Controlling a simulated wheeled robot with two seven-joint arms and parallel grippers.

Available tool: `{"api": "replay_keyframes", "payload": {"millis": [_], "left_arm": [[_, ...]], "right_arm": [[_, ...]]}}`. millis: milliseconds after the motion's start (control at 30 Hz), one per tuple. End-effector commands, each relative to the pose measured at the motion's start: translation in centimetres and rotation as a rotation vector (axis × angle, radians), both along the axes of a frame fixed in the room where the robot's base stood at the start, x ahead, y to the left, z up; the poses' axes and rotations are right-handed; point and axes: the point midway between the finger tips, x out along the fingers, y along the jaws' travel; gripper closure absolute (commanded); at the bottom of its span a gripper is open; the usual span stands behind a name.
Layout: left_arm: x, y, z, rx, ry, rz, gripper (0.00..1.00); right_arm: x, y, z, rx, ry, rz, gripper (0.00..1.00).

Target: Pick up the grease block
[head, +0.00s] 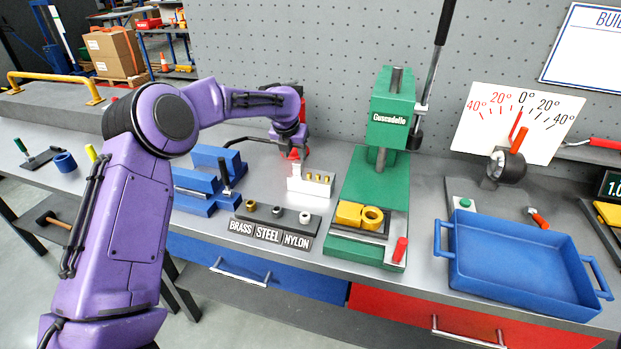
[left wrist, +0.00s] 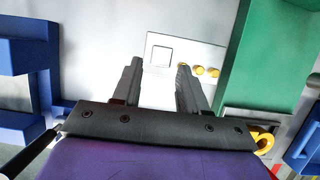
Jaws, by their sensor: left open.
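A white block (head: 311,184) with a row of small yellow round parts stands on the grey bench, left of the green press; I take it for the grease block. In the left wrist view the white block (left wrist: 160,57) shows a square outline on its top, and the yellow parts lie to the right. My left gripper (head: 296,166) is over the block's left end, pointing down. In the left wrist view its two open fingers (left wrist: 158,82) stand on either side of part of the white block. I cannot tell whether they touch it. My right gripper is not in view.
A blue vise (head: 196,198) is on the left. A rack with BRASS, STEEL, NYLON labels (head: 268,234) lies in front. A blue tray (head: 520,265) is at the right.

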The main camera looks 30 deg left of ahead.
Motion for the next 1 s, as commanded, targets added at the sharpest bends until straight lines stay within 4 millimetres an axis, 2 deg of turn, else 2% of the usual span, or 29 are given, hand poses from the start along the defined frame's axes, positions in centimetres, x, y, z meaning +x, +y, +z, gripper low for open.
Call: {"api": "replay_keyframes", "payload": {"millis": [167,300,533,667,1000], "left_arm": [[0.9,0.2,-2.8,0.0,0.006,0.003,0.57],[1.5,0.4,-4.7,-0.001,0.003,0.003,0.57],[1.6,0.6,-5.1,-0.001,0.001,0.005,0.57],[1.6,0.6,-5.1,-0.001,0.002,0.005,1.0],[1.5,0.5,-5.1,-0.002,0.003,0.005,1.0]], "right_arm": [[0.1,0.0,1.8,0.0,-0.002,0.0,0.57],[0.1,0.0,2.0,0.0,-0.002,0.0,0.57],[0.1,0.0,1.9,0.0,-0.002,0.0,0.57],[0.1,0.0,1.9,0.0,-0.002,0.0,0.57],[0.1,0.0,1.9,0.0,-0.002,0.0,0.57]]}}
